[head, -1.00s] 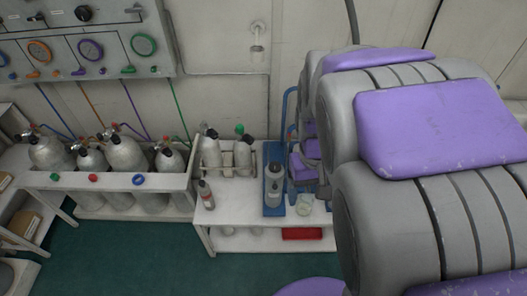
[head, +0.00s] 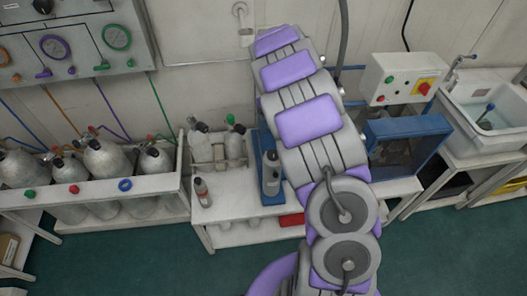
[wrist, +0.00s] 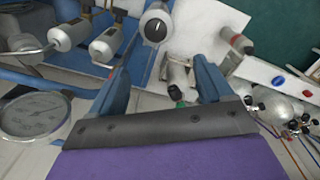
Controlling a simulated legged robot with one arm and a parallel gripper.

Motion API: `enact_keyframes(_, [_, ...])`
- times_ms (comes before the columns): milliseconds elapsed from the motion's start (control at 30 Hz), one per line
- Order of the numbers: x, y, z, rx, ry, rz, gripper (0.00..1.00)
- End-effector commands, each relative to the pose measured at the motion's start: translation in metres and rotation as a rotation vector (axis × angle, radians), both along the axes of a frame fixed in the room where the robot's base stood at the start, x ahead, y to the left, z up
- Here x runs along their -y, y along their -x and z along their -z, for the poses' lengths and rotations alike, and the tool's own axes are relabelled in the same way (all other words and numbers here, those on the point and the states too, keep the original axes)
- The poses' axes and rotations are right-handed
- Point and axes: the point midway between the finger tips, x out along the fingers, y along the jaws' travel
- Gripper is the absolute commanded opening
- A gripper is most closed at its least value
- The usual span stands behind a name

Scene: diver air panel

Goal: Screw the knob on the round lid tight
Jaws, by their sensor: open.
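I cannot make out a round lid with a knob for certain in either current view; my arm covers part of the bench in the head view. My gripper (wrist: 164,72) shows in the wrist view with its two blue fingers apart and nothing held between them. A grey cylinder with a dark round end (wrist: 156,27) is beyond the fingertips, by a blue stand (wrist: 88,68). The blue stand also shows in the head view (head: 271,196), with grey bottles (head: 271,172) on it. The gripper itself is hidden behind my arm in the head view.
A round gauge (wrist: 35,113) lies left of my gripper in the wrist view. In the head view, a small bottle (head: 201,191) stands on the white bench (head: 230,207). Gas cylinders (head: 103,158) stand at left. An open blue box (head: 408,126) and a sink (head: 490,112) are at right.

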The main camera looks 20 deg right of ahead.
Motion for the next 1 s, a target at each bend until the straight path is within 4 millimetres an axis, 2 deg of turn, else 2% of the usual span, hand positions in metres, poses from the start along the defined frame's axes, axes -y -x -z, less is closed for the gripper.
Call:
enact_keyframes(100, [0.006,-0.003,0.008,0.002,-0.008,-0.008,0.80])
enact_keyframes(267, [0.005,-0.004,0.025,0.002,-0.007,-0.009,0.80])
enact_keyframes(567, [-0.003,-0.003,0.084,-0.002,0.001,-0.008,0.80])
enact_keyframes(800, [0.002,-0.002,0.131,-0.002,-0.004,-0.008,0.80])
enact_keyframes(1000, [0.004,-0.003,0.162,0.001,-0.006,-0.008,0.80])
